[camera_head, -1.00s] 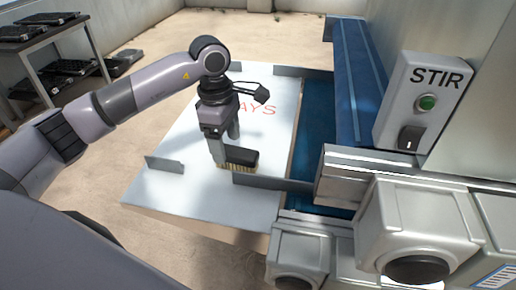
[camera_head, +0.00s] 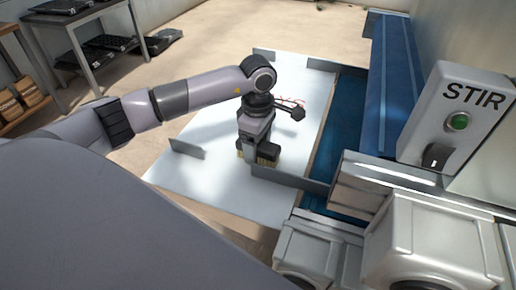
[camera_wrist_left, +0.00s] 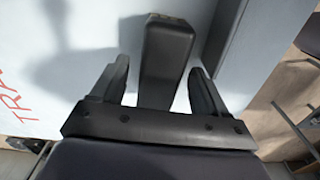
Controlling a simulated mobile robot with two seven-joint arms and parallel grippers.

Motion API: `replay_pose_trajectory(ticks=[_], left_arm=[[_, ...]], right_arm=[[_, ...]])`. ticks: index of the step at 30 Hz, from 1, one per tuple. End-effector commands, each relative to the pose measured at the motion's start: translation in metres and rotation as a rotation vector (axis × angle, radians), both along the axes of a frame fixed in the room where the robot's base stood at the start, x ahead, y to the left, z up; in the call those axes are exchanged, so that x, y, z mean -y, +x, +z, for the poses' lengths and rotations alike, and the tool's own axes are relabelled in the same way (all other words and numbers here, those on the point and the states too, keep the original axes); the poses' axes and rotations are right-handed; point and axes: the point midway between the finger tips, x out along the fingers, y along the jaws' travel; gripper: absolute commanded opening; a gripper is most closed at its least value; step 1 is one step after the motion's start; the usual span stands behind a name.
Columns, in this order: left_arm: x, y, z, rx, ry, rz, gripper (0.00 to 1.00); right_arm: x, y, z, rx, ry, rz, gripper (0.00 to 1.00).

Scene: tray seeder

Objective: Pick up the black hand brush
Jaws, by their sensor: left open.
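The black hand brush (camera_head: 268,151) with pale bristles rests on the white table (camera_head: 205,185). In the head view my left gripper (camera_head: 257,150) points down over it and hides part of it. In the left wrist view the brush's black body (camera_wrist_left: 167,55) reaches from the top middle down between the two fingers of the gripper (camera_wrist_left: 160,85). The gripper is open, with a finger on each side of the brush and visible gaps. My right gripper is not in view.
Grey upright plates stand at the table's left edge (camera_head: 187,149) and near side (camera_head: 290,178). A blue conveyor (camera_head: 345,120) runs along the right. A grey STIR box (camera_head: 462,115) with a green button stands further right. A rack of black trays (camera_head: 85,40) is at back left.

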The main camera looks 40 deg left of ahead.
Motion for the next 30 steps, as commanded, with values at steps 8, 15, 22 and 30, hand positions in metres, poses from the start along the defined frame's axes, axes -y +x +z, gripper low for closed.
replay_pose_trajectory(ticks=[8, 15, 22, 30], left_arm=[[0.0, 0.0, 0.0, 0.001, 0.0, 0.0, 0.39], [0.0, 0.0, 0.001, 0.002, -0.001, 0.0, 0.15], [0.0, 0.001, 0.006, 0.004, -0.001, 0.001, 0.15], [0.0, 0.002, 0.046, 0.009, -0.001, 0.0, 0.15]], right_arm=[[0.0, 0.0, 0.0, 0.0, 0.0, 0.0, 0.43], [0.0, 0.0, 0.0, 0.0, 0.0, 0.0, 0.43], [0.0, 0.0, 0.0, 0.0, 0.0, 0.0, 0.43], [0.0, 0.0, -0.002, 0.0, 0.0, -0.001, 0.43]])
